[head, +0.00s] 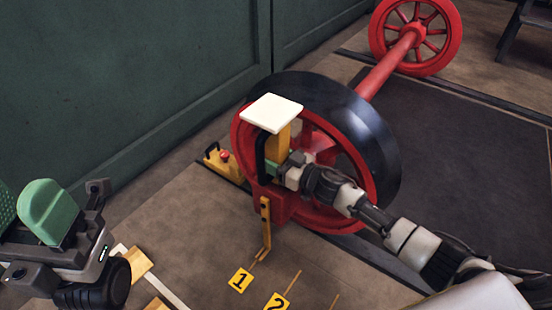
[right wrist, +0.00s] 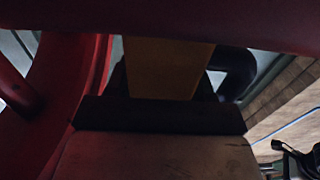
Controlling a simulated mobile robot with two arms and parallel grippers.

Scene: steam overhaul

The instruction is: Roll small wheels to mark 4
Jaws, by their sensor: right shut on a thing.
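The wheelset has a red spoked near wheel (head: 376,175) with a dark tyre, joined by a red axle (head: 392,65) to a red far wheel (head: 449,45). A yellow upright (head: 277,146) with a white top plate (head: 271,112) stands in front of the near wheel. My right gripper (head: 277,172) is shut at the upright; its fingertips are partly hidden. The yellow piece is centred in the right wrist view (right wrist: 165,70), between red parts. Yellow floor tags 1 (head: 241,280) and 2 (head: 277,301) show; mark 4 is not visible.
A dark green wall (head: 140,80) bounds the left. Dark floor (head: 455,135) is clear at right.

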